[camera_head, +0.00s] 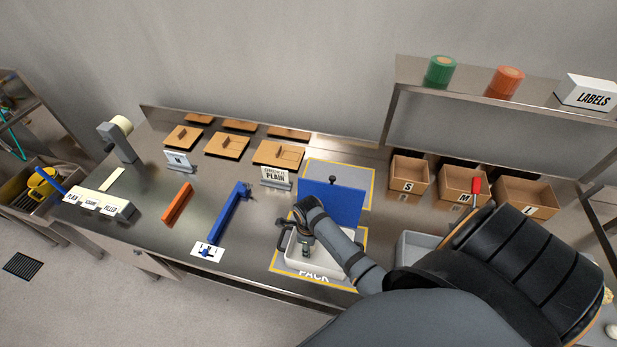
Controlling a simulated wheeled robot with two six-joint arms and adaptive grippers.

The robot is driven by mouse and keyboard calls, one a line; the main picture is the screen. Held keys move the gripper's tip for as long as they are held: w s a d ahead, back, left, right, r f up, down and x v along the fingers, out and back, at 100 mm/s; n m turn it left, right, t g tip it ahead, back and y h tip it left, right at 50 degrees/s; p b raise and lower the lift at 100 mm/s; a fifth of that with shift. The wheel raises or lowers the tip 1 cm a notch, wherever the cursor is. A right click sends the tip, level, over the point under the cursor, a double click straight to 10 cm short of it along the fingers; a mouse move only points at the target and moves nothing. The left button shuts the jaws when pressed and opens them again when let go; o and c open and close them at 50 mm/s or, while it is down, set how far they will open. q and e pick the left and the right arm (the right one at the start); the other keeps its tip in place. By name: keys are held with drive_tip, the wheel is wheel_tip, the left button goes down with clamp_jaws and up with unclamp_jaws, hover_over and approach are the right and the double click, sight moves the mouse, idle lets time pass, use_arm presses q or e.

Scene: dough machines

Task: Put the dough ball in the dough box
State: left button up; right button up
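A white open-topped box (325,262), which I take as the dough box, sits on the yellow-edged PACK mat (286,266). A blue panel (345,203) with a dark knob stands upright at its back, like a raised lid. My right gripper (306,250) reaches in from the lower right and points down into the left part of the box. Its fingertips are small and partly hidden, so I cannot tell whether they hold anything. No dough ball is clearly seen; a small pale round thing (612,331) shows at the lower right edge. My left gripper is out of view.
A grey tray (415,246) lies right of the box, partly behind my arm. Cardboard bins S (408,185), M and L stand under a shelf. A blue sealer-like bar (230,212) and an orange bar (178,203) lie to the left. Bare bench shows between them.

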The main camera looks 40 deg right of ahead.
drive_tip(key=o, duration=1.1)
drive_tip(key=shift+f, duration=0.1)
drive_tip(key=shift+o, duration=0.2)
drive_tip(key=shift+r, duration=0.25)
wheel_tip(320, 180, up, 12)
drive_tip(key=b, duration=0.1)
drive_tip(key=shift+b, duration=0.3)
drive_tip(key=shift+f, duration=0.2)
